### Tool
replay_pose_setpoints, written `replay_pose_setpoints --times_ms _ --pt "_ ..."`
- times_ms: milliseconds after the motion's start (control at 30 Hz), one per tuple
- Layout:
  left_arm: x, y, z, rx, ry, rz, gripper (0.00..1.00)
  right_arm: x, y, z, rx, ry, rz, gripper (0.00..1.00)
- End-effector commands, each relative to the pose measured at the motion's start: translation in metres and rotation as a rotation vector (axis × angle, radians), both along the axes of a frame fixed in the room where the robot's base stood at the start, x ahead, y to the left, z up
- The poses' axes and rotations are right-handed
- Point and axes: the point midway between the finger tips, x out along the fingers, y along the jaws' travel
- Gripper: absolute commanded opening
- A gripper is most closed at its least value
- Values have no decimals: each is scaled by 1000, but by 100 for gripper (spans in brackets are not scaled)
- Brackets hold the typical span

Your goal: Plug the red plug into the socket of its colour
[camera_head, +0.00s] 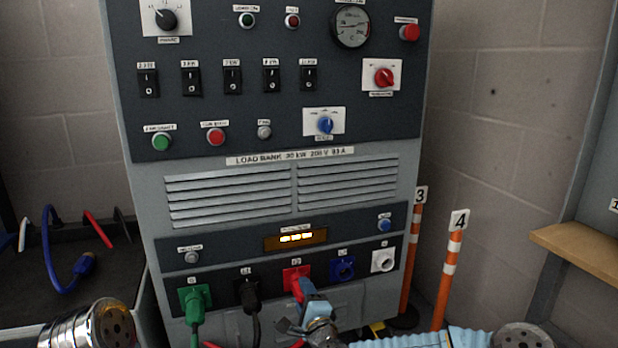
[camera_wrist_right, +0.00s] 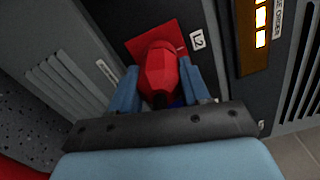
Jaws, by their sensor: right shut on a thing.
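The red socket (camera_head: 290,275) is a square red plate in the lower row of the grey load bank, labelled L2 in the right wrist view (camera_wrist_right: 172,33). My right gripper (camera_head: 307,290) is in front of it, its blue fingers closed around the red plug (camera_wrist_right: 160,72). The plug points at the red plate and overlaps its middle. Its front end is hidden behind its own body, so I cannot tell how deep it sits. My left gripper is not in view.
A green plug (camera_head: 194,306) and a black plug (camera_head: 249,294) sit at their sockets to the left. The blue socket (camera_head: 342,268) and white socket (camera_head: 383,261) look empty. Orange posts (camera_head: 447,275) stand at the right.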

Motion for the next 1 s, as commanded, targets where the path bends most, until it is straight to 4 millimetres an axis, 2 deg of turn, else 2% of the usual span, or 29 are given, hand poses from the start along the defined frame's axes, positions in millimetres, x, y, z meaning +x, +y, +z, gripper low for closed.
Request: replay_pose_setpoints --times_ms 33,100,200,467,500,600,667,1000 --pt "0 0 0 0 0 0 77 5 2 7 116 23 0 0" --pt "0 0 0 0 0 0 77 5 2 7 270 75 1 0" --pt "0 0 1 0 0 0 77 5 2 7 429 128 1 0" --pt "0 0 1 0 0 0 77 4 2 10 492 144 4 0" --pt "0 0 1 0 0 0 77 4 2 10 491 144 4 50" --pt "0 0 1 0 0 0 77 4 2 10 489 143 4 66" --pt "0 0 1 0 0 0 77 4 2 10 488 142 4 75" --pt "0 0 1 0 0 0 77 2 1 10 486 142 4 76"
